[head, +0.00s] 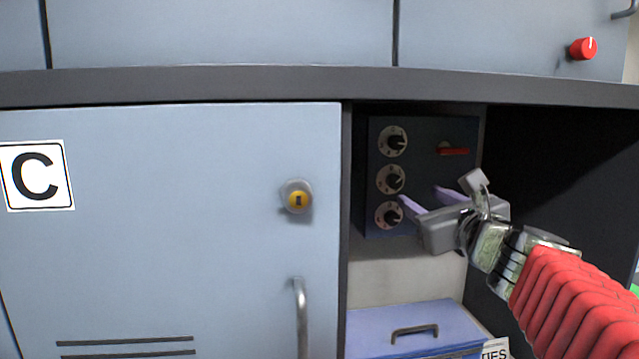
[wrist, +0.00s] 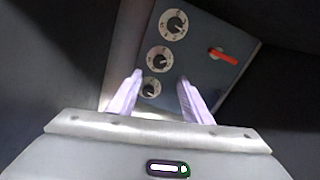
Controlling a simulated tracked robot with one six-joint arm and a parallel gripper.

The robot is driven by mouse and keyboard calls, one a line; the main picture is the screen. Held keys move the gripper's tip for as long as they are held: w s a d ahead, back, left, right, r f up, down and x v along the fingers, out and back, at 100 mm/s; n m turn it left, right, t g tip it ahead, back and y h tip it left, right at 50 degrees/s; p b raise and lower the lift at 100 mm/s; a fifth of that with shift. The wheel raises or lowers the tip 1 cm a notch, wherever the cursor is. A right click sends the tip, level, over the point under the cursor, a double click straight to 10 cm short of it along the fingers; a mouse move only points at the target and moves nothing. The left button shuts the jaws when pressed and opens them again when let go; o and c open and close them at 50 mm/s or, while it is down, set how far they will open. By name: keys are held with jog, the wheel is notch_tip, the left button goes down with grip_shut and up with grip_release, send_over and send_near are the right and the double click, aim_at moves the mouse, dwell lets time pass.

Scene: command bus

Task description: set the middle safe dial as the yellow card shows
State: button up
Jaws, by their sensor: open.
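The dark blue safe (head: 430,185) stands inside an open cabinet compartment. Its three dials run in a column on the left of its face. The middle dial (head: 390,179) has a black knob on a pale ring; it also shows in the wrist view (wrist: 159,59). The top dial (head: 393,141) is above it and the bottom dial (head: 389,215) below. My gripper (head: 420,200) is open and empty in front of the safe, at the lower dials' height. In the wrist view its fingertips (wrist: 160,80) flank the bottom dial. I cannot read the dial marks. No yellow card shows.
A red handle (head: 453,151) sits on the safe's right side. Below is a blue box (head: 410,325) with a grey handle. A closed locker door marked C (head: 180,230) is at the left, with a yellow-centred lock (head: 297,198). The compartment's right side is dark and looks empty.

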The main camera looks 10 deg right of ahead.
aim_at(396, 183)
jog(key=shift+w, duration=6)
jog(key=shift+c, duration=0.6)
jog(key=c, duration=0.9)
